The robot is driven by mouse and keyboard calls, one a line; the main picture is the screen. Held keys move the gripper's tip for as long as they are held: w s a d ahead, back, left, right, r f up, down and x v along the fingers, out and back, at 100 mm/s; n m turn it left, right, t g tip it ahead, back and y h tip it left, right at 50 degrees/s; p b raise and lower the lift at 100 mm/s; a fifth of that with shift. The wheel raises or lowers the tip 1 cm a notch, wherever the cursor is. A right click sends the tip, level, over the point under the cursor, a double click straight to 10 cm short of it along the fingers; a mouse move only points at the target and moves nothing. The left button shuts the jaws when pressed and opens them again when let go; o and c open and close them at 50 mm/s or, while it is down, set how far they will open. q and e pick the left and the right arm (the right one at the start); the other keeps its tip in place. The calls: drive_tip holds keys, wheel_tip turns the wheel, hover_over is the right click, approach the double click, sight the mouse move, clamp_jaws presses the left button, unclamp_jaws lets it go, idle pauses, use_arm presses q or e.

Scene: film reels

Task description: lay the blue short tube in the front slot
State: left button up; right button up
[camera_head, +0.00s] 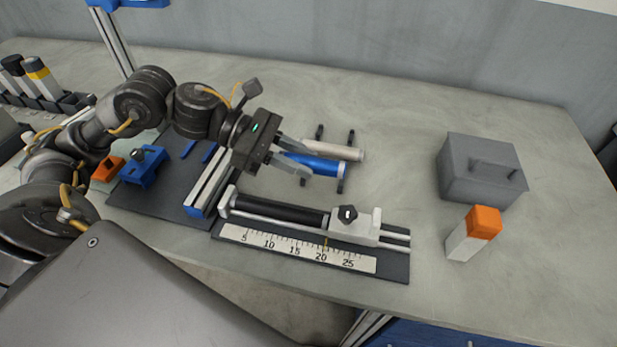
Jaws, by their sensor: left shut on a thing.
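The blue short tube (325,166) has silver ends and lies roughly left to right. My left gripper (304,162) is shut on it near its left end. The tube is at the front part of a rack with two dark rails (341,186). Whether it rests in the front slot or hangs just above it I cannot tell. A beige tube (345,151) lies behind it on the same rack. The gripper fingers hide the left end of the blue tube and part of the rack. My right gripper is not in view.
In front is a measuring fixture with a black tube (280,211), a grey clamp block (352,226) and a ruler (300,250). A grey lidded box (482,170) and an orange-topped white block (474,234) stand at right. The table behind the rack is clear.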

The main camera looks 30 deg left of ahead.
use_arm(q)
drive_tip(key=w+f, duration=0.2)
drive_tip(key=w, duration=0.2)
drive_tip(key=p, duration=0.1)
hover_over(314, 179)
drive_tip(key=f, duration=0.5)
drive_tip(key=shift+s+a+f, duration=0.15)
drive_tip(key=shift+s+a, duration=0.05)
drive_tip(key=shift+s, duration=0.15)
drive_tip(key=shift+w+d+f, duration=0.1)
drive_tip(key=shift+w+f, duration=0.15)
drive_tip(key=shift+f, duration=0.05)
drive_tip(key=f+p, duration=0.1)
drive_tip(key=f, duration=0.1)
drive_tip(key=shift+w+d+f+p, duration=0.15)
drive_tip(key=shift+w+f+p, duration=0.05)
drive_tip(key=shift+f+p, duration=0.2)
drive_tip(key=shift+f, duration=0.1)
drive_tip(key=shift+f+b, duration=0.15)
drive_tip(key=shift+b, duration=0.15)
drive_tip(key=o, duration=1)
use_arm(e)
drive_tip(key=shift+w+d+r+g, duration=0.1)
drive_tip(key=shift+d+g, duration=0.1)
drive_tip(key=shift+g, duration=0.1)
